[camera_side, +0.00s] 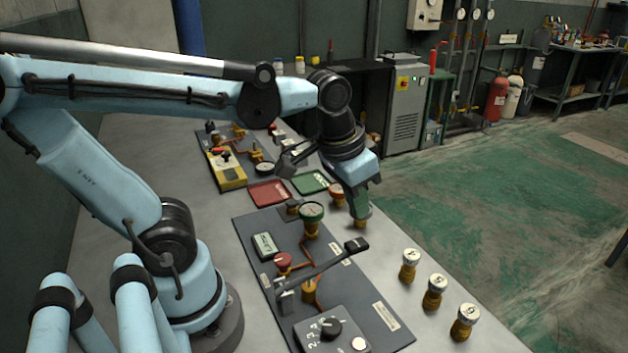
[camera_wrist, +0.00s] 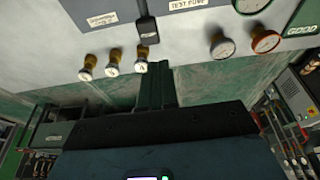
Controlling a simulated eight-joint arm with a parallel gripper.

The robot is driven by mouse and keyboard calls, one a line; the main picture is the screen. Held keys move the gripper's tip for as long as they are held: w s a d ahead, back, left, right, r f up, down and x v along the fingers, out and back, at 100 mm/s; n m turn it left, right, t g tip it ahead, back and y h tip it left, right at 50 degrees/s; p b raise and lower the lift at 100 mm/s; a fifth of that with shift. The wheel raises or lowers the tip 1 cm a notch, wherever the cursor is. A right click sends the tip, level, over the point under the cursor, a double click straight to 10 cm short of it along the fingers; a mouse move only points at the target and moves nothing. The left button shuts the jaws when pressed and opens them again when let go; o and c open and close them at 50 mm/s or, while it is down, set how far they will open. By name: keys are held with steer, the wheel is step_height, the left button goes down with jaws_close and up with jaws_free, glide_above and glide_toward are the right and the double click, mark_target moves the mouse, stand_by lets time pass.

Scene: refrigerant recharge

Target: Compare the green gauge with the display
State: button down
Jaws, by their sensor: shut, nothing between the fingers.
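The green-rimmed gauge (camera_side: 311,212) stands upright on a brass stem on the dark panel (camera_side: 246,222) in the side view. Its dial reading is too small to make out. The small pale display (camera_side: 265,245) is on the same panel, to the gauge's lower left; its digits are not legible. My gripper (camera_side: 358,212) points down to the right of the green gauge, apart from it. Its green fingers (camera_wrist: 157,80) are together and empty in the wrist view. A brass fitting (camera_side: 361,224) shows just beyond the fingertips, partly hidden.
A red-rimmed gauge (camera_side: 336,189) stands near my gripper. A red tray (camera_side: 269,193) and a green tray (camera_side: 310,182) lie behind. Three white-topped brass pieces (camera_side: 435,291) stand on the right edge of the table. A lever (camera_side: 335,258) and a knob (camera_side: 331,327) occupy the panel's front.

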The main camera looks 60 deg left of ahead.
steer(key=t, duration=0.2)
steer(key=a+f+t, duration=0.1)
steer(key=shift+a+f+t, duration=0.15)
steer(key=shift+t, duration=0.25)
